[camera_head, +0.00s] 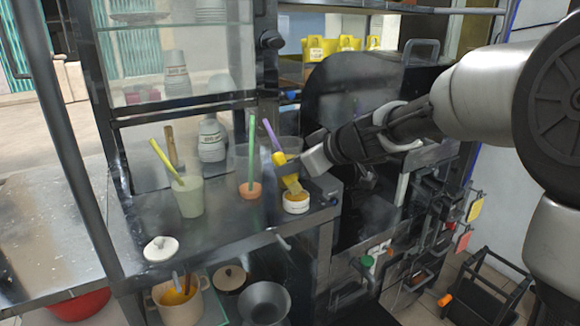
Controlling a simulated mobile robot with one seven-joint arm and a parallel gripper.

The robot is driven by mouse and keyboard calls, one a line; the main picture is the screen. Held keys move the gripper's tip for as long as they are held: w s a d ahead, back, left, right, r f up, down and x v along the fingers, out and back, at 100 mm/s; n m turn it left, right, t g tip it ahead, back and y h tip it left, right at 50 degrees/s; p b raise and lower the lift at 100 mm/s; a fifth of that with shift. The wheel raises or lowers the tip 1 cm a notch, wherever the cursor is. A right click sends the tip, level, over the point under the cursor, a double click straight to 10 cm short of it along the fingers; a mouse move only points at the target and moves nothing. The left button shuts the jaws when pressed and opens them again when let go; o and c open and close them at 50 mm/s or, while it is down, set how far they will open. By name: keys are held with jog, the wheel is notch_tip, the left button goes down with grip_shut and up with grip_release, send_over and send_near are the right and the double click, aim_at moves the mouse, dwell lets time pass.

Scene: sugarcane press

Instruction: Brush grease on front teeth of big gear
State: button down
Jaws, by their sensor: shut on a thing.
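My gripper (311,158) is at the middle of the head view, reaching in from the right. It is shut on a yellow brush (291,183), whose bristle end points down. The brush tip is at or just above the mouth of a small white jar with a yellow-orange band (296,205); I cannot tell whether it touches the contents. I cannot make out the big gear or its teeth; a large dark rounded panel (345,85) and my arm cover the machine area behind.
On the metal counter (235,222) stand a cup with a yellow-green straw (188,196), an orange-based cup with a green straw (249,188) and a white lid (161,248). Below are a pot (165,302) and a bowl (265,302). Tools hang at the right.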

aim_at(291, 176)
jog(key=shift+s+f+b, duration=0.1)
jog(key=shift+f+b, duration=0.7)
jog(key=shift+b, duration=0.55)
dwell(2.7)
jog(key=shift+r+p, duration=1.45)
jog(key=shift+r, duration=2.3)
jog(key=shift+d, duration=0.1)
